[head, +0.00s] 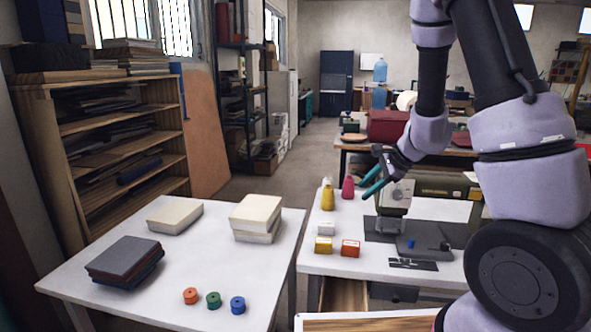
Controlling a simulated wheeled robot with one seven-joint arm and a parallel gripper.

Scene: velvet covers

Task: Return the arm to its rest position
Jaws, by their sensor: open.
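My arm (430,80) comes in from the right side of the head view and bends down to my gripper (367,184). My gripper has two teal fingers that are apart, with nothing visible between them. It is in the air in front of the grey and green machine (400,196) on the right table, and seems above the table top. The fingers point down and to the left, towards the yellow bottle (328,197) and the pink bottle (348,188). I cannot tell the exact distance to them.
The left table (190,255) holds dark covers (124,258), cream blocks (256,214), and orange, green and blue spools (213,300). The right table (318,262) holds small boxes (350,248) near its front. A wooden shelf (150,125) stands at the left. An open drawer (345,296) sits under the right table.

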